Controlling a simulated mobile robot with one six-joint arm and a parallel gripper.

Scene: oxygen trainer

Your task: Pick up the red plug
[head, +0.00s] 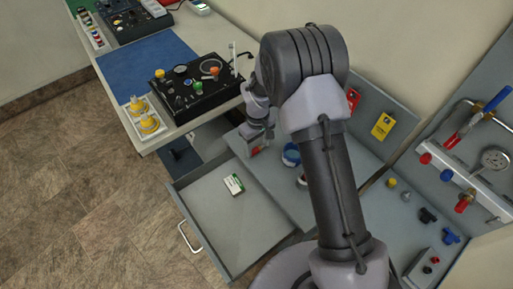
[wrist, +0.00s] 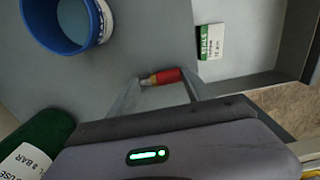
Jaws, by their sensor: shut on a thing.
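The red plug (wrist: 168,76) is a small red piece with a brass-coloured end. In the wrist view it lies crosswise between my two fingertips. My gripper (wrist: 160,80) is shut on it, with one finger at each end. In the head view my gripper (head: 258,146) points down over the grey surface beside the open drawer, and a bit of red shows at its tips. My arm hides part of this area. I cannot tell how high the plug is above the surface.
A blue-rimmed container (wrist: 72,22) stands near my gripper. A green cylinder (wrist: 40,140) is close on the left in the wrist view. The open drawer (head: 215,215) holds a green-and-white seals card (head: 234,184). A black control box (head: 195,85) stands on the bench.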

